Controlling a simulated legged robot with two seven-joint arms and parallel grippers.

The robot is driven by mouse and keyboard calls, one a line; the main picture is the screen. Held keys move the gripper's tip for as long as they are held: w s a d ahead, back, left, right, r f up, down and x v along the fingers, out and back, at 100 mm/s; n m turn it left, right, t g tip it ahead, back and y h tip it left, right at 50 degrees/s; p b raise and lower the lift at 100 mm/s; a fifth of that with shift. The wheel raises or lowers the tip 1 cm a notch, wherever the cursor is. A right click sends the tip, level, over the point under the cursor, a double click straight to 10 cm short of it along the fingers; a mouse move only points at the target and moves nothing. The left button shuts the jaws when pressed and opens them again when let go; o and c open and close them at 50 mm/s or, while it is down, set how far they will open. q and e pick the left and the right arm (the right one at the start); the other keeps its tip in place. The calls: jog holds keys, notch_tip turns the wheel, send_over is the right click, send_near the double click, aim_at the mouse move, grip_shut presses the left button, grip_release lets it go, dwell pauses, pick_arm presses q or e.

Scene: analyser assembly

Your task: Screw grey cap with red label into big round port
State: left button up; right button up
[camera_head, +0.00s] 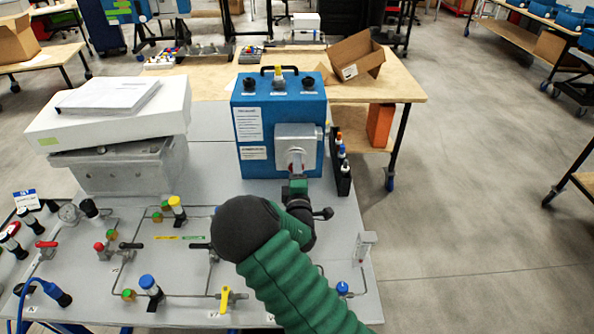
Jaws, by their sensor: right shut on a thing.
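The blue analyser box (250,165) stands upright at the back of the grey panel. A light grey square plate (311,136) sits on its front. A grey round piece with a little red on it, apparently the cap (296,157), is at the plate, at the tip of my right gripper (296,172). My right gripper is shut on it, and the green sleeved arm reaches up from the bottom. The big round port is hidden behind the cap and gripper. I cannot tell how deep the cap sits. My left gripper is out of view.
A black rack (340,162) with small coloured caps stands close right of the box. Valves, a yellow handle (225,298) and pipes cover the panel. A wooden table (400,84) is behind.

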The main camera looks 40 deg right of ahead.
jog(key=shift+w+d, duration=0.3)
dwell(0.6)
